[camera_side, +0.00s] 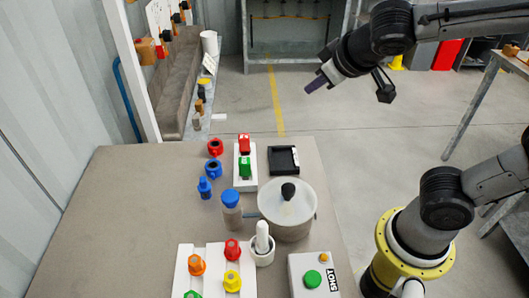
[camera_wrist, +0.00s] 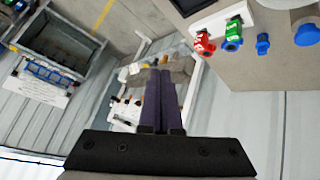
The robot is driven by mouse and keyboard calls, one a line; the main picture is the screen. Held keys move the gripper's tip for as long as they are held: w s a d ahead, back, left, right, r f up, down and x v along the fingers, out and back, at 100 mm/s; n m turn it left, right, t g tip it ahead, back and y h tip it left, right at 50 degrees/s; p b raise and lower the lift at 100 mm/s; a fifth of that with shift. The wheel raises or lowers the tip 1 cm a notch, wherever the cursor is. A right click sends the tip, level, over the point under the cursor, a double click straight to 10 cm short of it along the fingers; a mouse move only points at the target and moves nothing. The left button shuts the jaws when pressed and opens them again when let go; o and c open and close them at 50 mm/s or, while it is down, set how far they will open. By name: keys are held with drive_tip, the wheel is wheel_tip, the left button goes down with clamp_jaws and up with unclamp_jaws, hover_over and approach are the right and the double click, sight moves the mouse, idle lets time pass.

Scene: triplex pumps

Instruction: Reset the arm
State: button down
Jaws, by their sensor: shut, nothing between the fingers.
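My gripper (camera_side: 317,84) hangs in the air at the upper right of the side view, beyond the far right corner of the table and clear of everything on it. In the wrist view its two dark purple fingers (camera_wrist: 161,75) lie together, shut, with nothing held. My arm reaches in from the right edge of the side view, raised and stretched out above the floor.
The table (camera_side: 110,215) holds a lidded pot (camera_side: 287,212), a blue-capped jar (camera_side: 231,210), a mortar (camera_side: 262,248), red and green pumps (camera_side: 244,155), blue parts (camera_side: 205,187), a black tray (camera_side: 284,160), a white rack (camera_side: 210,262) and a green button box (camera_side: 313,278). Open floor surrounds my gripper.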

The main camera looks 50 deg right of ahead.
drive_tip(key=s+d+m+g, duration=0.15)
drive_tip(key=s+d, duration=0.25)
drive_tip(key=s, duration=0.4)
drive_tip(key=s+a+f+n+y, duration=0.1)
drive_tip(key=s+a+f+y, duration=0.2)
drive_tip(key=s, duration=0.3)
drive_tip(key=shift+a+f+n+g, duration=0.35)
drive_tip(key=shift+a+f, duration=0.15)
drive_tip(key=shift+a, duration=0.05)
